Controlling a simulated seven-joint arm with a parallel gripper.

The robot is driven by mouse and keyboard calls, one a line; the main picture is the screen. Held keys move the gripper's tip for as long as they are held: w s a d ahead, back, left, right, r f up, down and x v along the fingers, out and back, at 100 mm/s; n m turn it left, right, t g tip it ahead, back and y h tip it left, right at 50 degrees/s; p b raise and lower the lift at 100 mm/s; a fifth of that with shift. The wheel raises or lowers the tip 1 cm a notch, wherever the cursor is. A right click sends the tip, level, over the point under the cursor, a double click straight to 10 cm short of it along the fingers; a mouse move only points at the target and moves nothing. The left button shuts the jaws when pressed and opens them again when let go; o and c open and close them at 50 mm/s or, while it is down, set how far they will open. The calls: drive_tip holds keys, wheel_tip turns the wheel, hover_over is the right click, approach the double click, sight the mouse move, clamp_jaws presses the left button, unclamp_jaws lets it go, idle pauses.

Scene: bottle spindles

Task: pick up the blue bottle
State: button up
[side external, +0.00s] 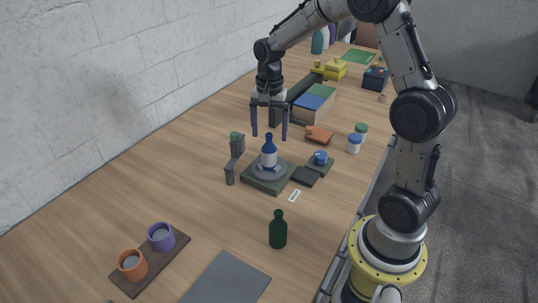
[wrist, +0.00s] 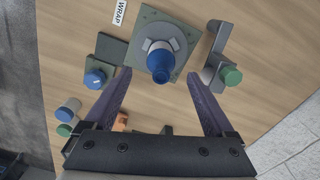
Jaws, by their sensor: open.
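The blue bottle (side external: 269,153) stands upright on a round grey turntable set on a dark green square base (side external: 258,184). It has a pale label band. In the wrist view the blue bottle (wrist: 160,62) is seen from above, on its base (wrist: 143,22), just beyond the fingertips and between their lines. My gripper (side external: 269,136) is open and empty, pointing down with two purple fingers. In the side view it appears above and behind the bottle. In the wrist view my gripper (wrist: 161,76) has its fingers spread wide, apart from the bottle.
A grey bracket with a green knob (side external: 236,143) stands close left of the base. A small pad with a blue knob (side external: 320,157) is on the right. A green bottle (side external: 278,229) stands in front. Two jars (side external: 355,142) and an orange piece (side external: 319,134) lie behind right.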

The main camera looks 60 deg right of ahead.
sight(269, 151)
wheel_tip(269, 151, down, 5)
drive_tip(key=shift+w+f, duration=0.1)
idle(0.3)
clamp_jaws()
